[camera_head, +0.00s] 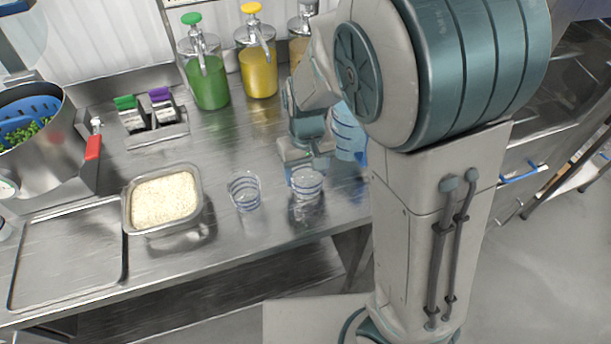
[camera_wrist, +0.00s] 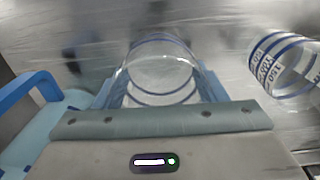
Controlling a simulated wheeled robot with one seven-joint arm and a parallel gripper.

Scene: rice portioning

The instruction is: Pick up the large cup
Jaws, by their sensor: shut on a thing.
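My gripper (camera_head: 302,168) is shut on a clear cup (camera_head: 307,186) with blue bands, near the front edge of the counter. In the wrist view the two fingers of my gripper (camera_wrist: 160,88) lie on either side of the held cup (camera_wrist: 161,72). A second clear cup (camera_head: 245,191) with blue bands stands upright to its left in the head view. In the wrist view this second cup (camera_wrist: 287,66) is at the right, with printed markings. I cannot tell surely which cup is larger, or whether the held cup is clear of the counter.
A blue translucent jug (camera_head: 349,136) stands close to the right of my gripper; a blue handle (camera_wrist: 30,88) shows in the wrist view. A metal pan of rice (camera_head: 194,213) and a flat tray (camera_head: 65,262) lie left. Green (camera_head: 209,87) and yellow (camera_head: 258,72) dispensers stand behind.

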